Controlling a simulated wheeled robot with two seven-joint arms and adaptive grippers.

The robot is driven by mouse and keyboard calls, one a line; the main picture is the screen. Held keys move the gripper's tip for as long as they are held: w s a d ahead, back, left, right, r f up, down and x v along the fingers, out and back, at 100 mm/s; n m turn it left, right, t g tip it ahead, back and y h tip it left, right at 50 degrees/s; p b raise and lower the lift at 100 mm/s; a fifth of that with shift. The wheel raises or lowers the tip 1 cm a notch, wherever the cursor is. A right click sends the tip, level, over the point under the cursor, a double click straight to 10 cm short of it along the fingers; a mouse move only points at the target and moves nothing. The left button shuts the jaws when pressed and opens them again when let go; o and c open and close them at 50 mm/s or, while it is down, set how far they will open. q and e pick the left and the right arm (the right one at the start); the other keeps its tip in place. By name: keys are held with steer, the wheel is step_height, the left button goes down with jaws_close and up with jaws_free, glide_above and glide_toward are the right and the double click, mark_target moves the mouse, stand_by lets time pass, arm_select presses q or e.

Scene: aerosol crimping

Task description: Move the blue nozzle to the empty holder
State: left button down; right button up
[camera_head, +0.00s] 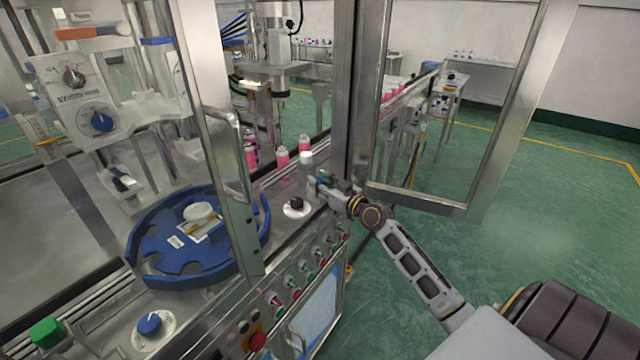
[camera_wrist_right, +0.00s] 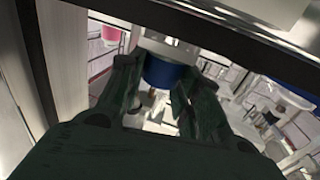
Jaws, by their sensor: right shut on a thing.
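My right gripper (camera_head: 316,180) reaches in from the right past the open door frame, above the machine's deck edge. In the right wrist view its dark green fingers (camera_wrist_right: 157,88) are shut on a blue cylindrical part, which I take to be the blue nozzle (camera_wrist_right: 167,72). A pale grey-white part shows just behind the nozzle. I cannot clearly pick out the empty holder in either view. My left gripper is not in view.
A black knob on a white disc (camera_head: 296,207) sits just left of the gripper. A blue turntable (camera_head: 160,272), a blue knob (camera_head: 149,324) and a green one (camera_head: 46,332) are further left. The metal door frame (camera_head: 420,200) stands close by. Pink bottles (camera_head: 282,157) stand behind.

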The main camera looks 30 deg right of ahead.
steer(key=o, duration=1.2)
steer(key=shift+s, duration=0.2)
steer(key=shift+s+d, duration=0.35)
steer(key=shift+s, duration=1.55)
steer(key=shift+s+d, duration=0.4)
steer(key=shift+s, duration=1.45)
steer(key=shift+s+d, duration=0.35)
steer(key=shift+s, duration=1.55)
steer(key=shift+m, duration=0.3)
